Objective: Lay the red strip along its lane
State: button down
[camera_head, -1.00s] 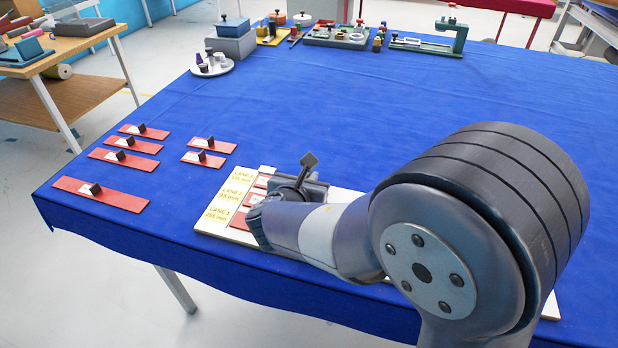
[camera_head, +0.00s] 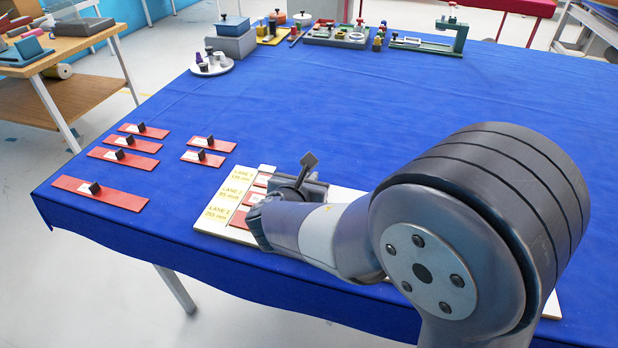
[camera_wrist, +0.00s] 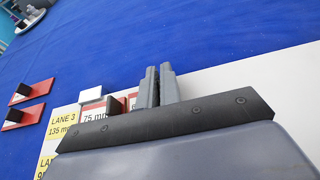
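A white lane board (camera_head: 210,226) lies on the blue table, with yellow labels for Lane 1, Lane 2 and Lane 3 at its left end. Red strip pieces (camera_head: 240,218) show at the left ends of the lanes, and my arm hides the rest. In the wrist view, a red strip marked 75 mm (camera_wrist: 93,116) with a black grip block lies on the board left of my fingers. My gripper (camera_wrist: 158,86) is low over the board, its two fingers close together. A second red piece with a white label (camera_wrist: 132,101) is partly behind the left finger. Anything between the fingertips is hidden.
Several loose red strips with black grip blocks, such as the long front one (camera_head: 120,196), lie left of the board. A white plate (camera_head: 211,68) of small parts and a green fixture (camera_head: 425,45) stand at the back. The middle of the table is clear.

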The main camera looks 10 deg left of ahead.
jog(key=c, duration=1.5)
grip_release()
jog(key=shift+c, duration=0.2)
jog(key=shift+o, duration=0.3)
jog(key=o, duration=0.4)
jog(key=shift+r+p, duration=2.55)
jog(key=shift+r, duration=0.5)
jog(key=shift+f, duration=0.2)
